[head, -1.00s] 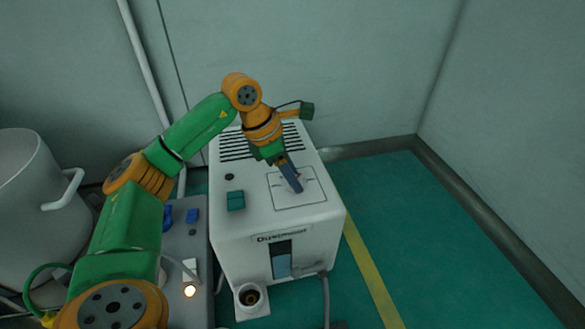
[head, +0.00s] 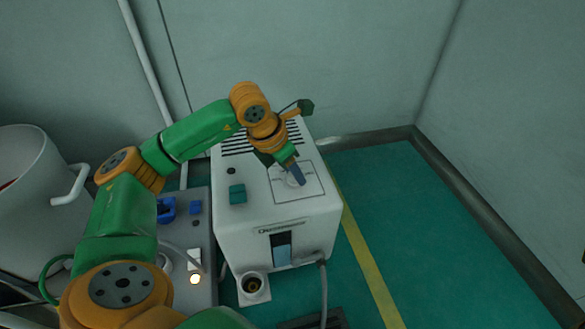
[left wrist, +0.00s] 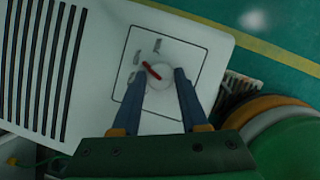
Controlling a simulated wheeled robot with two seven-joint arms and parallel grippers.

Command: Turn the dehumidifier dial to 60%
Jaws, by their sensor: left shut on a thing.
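The dehumidifier (head: 279,222) is a white box with a dark slotted vent on its top, standing on the green floor. Its dial (left wrist: 158,79) is a round white knob with a red pointer, inside a thin square outline on the top panel. In the left wrist view the pointer slants toward the upper left, near small marks too blurred to read. My left gripper (head: 298,177) reaches down onto this panel; in the wrist view its two blue fingers (left wrist: 159,84) are shut on the dial, one on each side. In the head view the gripper partly hides the dial. My right gripper is out of view.
The green floor at right is clear.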

